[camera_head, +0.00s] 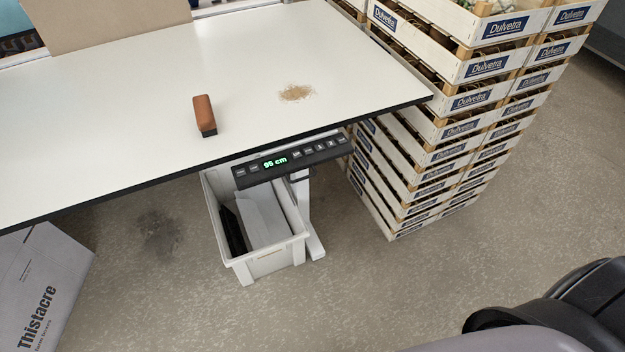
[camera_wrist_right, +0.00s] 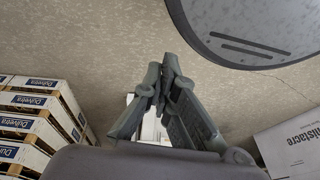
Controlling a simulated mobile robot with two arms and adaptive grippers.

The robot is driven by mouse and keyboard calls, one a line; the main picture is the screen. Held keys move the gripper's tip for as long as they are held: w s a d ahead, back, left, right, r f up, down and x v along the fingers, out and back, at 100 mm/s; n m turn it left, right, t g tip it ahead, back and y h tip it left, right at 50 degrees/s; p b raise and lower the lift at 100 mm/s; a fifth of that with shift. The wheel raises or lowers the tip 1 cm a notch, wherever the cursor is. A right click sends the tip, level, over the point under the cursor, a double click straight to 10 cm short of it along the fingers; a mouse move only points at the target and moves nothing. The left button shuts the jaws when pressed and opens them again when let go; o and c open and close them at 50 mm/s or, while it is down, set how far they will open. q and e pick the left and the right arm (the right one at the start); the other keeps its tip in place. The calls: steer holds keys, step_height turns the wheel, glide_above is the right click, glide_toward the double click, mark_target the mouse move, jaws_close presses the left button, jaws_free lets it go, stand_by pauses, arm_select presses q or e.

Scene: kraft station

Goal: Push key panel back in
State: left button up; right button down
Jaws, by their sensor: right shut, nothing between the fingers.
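The black key panel (camera_head: 293,159) sticks out from under the front edge of the white table (camera_head: 130,85) in the head view. It has a row of small buttons and a green display (camera_head: 275,162) reading 95 cm. My right gripper (camera_wrist_right: 164,75) shows in the right wrist view, with its fingertips together and nothing between them. The panel cannot be made out in that view. My left gripper is in neither view.
A brown-handled brush (camera_head: 204,114) and a patch of crumbs (camera_head: 296,92) are on the table. A white bin (camera_head: 270,266) stands on the floor below the panel. Stacked Dulvetra crates (camera_head: 467,101) stand at the right, a Thistacre box (camera_head: 45,290) at lower left.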

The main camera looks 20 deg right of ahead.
steer(key=w+a+r+m+t+y+b, duration=0.1)
steer(key=w+a+r+m+t+b, duration=0.15)
steer(key=w+r+m, duration=0.45)
steer(key=w+a+r+m+t+y+b, duration=0.15)
steer(key=w+r+m+t, duration=0.25)
steer(key=w, duration=0.4)
steer(key=w+a+r+m+t+b, duration=0.1)
steer(key=w+r+m+t+b, duration=0.25)
steer(key=w+r+m, duration=0.35)
steer(key=w+r+m+t+h+b, duration=0.15)
steer(key=r+m+t, duration=0.25)
steer(key=r+m, duration=0.6)
steer(key=w+r+m+t+b, duration=0.3)
steer(key=r+m, duration=0.4)
steer(key=r, duration=0.6)
steer(key=w+a+r+p, duration=0.1)
steer(key=w+p, duration=0.3)
steer(key=w, duration=0.9)
steer(key=shift+w+a+r+n+y+p, duration=0.25)
steer(key=shift+r+n+y+p, duration=0.05)
steer(key=shift+r, duration=0.45)
